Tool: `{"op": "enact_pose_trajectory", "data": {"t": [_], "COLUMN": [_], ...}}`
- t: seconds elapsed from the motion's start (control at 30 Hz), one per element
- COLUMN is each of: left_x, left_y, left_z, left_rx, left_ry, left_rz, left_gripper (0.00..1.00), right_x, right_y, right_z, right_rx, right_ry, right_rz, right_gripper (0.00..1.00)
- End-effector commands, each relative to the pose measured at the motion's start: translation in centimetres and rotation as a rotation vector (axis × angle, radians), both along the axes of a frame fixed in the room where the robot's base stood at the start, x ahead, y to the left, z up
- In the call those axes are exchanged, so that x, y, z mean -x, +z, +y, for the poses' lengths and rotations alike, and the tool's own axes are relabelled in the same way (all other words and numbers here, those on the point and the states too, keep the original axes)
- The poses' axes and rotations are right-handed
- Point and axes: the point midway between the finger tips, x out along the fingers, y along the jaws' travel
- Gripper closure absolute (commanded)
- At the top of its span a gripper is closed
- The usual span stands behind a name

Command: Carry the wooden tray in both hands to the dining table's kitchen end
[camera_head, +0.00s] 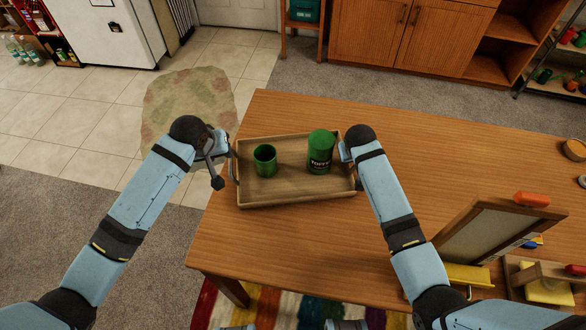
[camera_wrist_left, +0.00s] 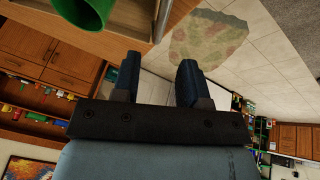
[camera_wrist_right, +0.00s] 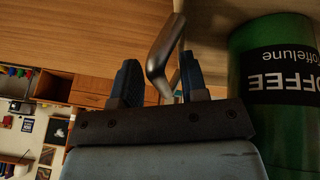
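The wooden tray (camera_head: 295,198) lies on the left end of the wooden dining table (camera_head: 300,238), the end nearest the tiled floor. A green cup (camera_head: 265,161) and a green coffee can (camera_head: 320,153) stand upright in it. My left gripper (camera_head: 224,155) is at the tray's left side; its fingers (camera_wrist_left: 158,70) are apart, with the metal handle (camera_wrist_left: 163,18) just past their tips. My right gripper (camera_head: 345,151) is at the tray's right side. Its fingers (camera_wrist_right: 160,78) are apart, and the right metal handle (camera_wrist_right: 163,50) reaches between them, nearer one finger.
A framed board (camera_head: 490,235) and toy-like blocks stand at the table's right front. A wooden bowl (camera_head: 576,149) is at the far right. The table between tray and board is clear. Tiled floor, a mat (camera_head: 188,105) and a white fridge (camera_head: 105,35) lie beyond the left end.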

Motion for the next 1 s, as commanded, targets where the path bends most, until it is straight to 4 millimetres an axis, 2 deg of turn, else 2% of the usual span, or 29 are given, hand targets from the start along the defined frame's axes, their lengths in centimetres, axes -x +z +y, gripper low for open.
{"op": "enact_pose_trajectory", "data": {"t": [0.13,0.27,0.37,0.7,0.83,1.0], "left_x": [0.7,1.0,1.0,1.0,1.0,1.0], "left_y": [1.6,2.2,2.2,2.2,2.2,2.2], "left_z": [0.2,0.3,0.3,0.3,0.3,0.3], "left_rx": [0.000,0.000,0.000,0.000,0.000,0.000], "left_ry": [-0.001,-0.001,-0.001,0.000,0.000,0.000], "left_rz": [-0.001,0.000,0.000,0.000,0.000,0.000], "left_gripper": [0.60,0.60,0.60,0.60,0.60,0.60], "right_x": [0.0,0.1,0.6,3.3,4.2,4.7], "right_y": [0.0,0.3,1.3,7.7,9.6,10.7], "right_z": [0.0,0.1,0.2,1.3,1.6,1.8], "right_rx": [0.000,0.000,-0.001,-0.003,-0.002,0.000], "right_ry": [0.000,0.000,-0.001,0.001,0.000,0.000], "right_rz": [0.000,0.000,-0.002,-0.004,-0.003,0.000], "right_gripper": [0.60,0.60,0.60,0.60,0.60,0.60]}}
